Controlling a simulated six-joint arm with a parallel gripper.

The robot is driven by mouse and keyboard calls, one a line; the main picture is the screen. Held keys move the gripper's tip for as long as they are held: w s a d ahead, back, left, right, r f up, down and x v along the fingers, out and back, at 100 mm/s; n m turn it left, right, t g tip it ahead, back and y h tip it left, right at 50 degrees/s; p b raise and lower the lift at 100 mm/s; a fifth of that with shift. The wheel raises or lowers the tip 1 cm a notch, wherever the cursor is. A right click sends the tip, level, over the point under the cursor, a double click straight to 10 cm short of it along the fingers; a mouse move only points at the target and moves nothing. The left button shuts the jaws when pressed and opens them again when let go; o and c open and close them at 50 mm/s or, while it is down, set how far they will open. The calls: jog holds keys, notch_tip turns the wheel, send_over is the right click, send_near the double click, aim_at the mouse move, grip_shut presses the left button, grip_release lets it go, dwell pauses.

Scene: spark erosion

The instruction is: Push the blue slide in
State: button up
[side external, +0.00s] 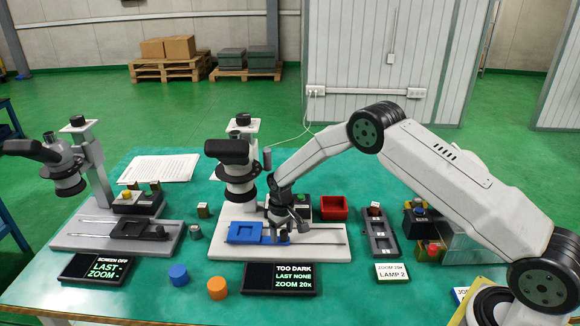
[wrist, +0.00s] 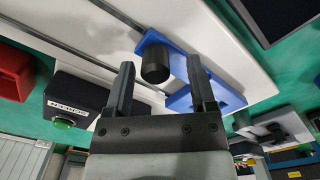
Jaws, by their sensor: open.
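The blue slide (side external: 246,234) lies on the white base (side external: 325,247) of the middle microscope, under its lens head. It is a flat blue plate with a recessed square part at its left and a narrower part running right to my gripper. In the wrist view the blue slide (wrist: 186,46) carries a black round knob (wrist: 155,62). My gripper (side external: 280,228) is low over the slide's right end. In the wrist view my gripper (wrist: 160,76) is open, with the knob showing between its two fingers. I cannot tell whether either finger touches it. The slide's middle is partly hidden by a finger.
The microscope head (side external: 240,178) stands close left of my gripper. A black box with a green button (wrist: 64,123) and a red tray (side external: 333,207) are nearby. A display (side external: 280,279) lies in front. The base right of my gripper is clear along its rail.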

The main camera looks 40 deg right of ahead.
jog(key=shift+r, duration=3.7)
jog(key=shift+s+a+r, duration=0.1)
jog(key=shift+s+r, duration=0.15)
jog(key=shift+r, duration=0.15)
jog(key=s+r+t, duration=0.1)
jog(key=s+r, duration=0.2)
jog(key=s, duration=0.6)
jog(key=s+a+r, duration=0.1)
jog(key=s+r, duration=0.2)
jog(key=s, duration=0.6)
jog(key=s+r+t, duration=0.1)
jog(key=s+r, duration=0.3)
jog(key=s, duration=0.5)
jog(key=shift+a+t, duration=0.3)
